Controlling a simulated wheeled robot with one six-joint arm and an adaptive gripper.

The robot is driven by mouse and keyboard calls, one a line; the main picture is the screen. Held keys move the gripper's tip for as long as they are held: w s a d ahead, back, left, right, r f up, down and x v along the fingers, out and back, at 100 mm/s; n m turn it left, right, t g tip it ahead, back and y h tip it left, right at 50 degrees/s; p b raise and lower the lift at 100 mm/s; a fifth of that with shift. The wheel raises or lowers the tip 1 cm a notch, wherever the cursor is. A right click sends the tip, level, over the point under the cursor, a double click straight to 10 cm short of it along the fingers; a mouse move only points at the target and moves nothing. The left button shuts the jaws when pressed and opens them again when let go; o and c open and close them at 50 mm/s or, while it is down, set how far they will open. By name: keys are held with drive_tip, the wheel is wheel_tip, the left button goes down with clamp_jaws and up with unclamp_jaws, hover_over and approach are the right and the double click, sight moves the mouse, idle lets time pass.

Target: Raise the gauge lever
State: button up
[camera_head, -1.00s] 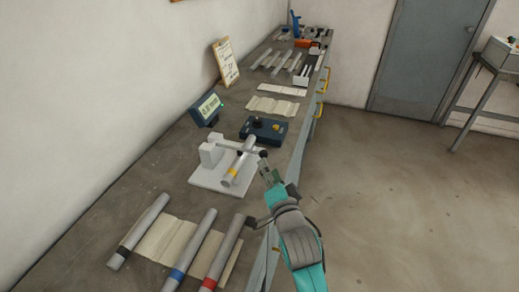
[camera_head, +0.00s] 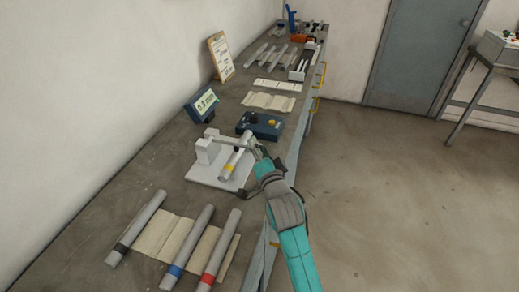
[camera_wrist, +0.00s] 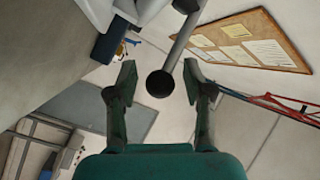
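The gauge (camera_head: 205,150) is a white block on a white base plate on the bench. A tube with a yellow band (camera_head: 230,168) lies in it. The gauge lever (camera_head: 226,142) is a thin grey bar reaching right over the tube toward my gripper (camera_head: 257,153). In the wrist view, the lever's black ball knob (camera_wrist: 160,84) sits between the two fingers of my gripper (camera_wrist: 159,85). The fingers are open, with gaps visible on both sides of the knob. In the head view the knob is largely hidden by my gripper.
Tubes with black, blue (camera_head: 175,270) and red bands lie in front. A clipboard (camera_head: 221,56) leans on the wall. Open floor lies right of the bench.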

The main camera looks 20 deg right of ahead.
clamp_jaws()
drive_tip(key=shift+r, duration=0.1)
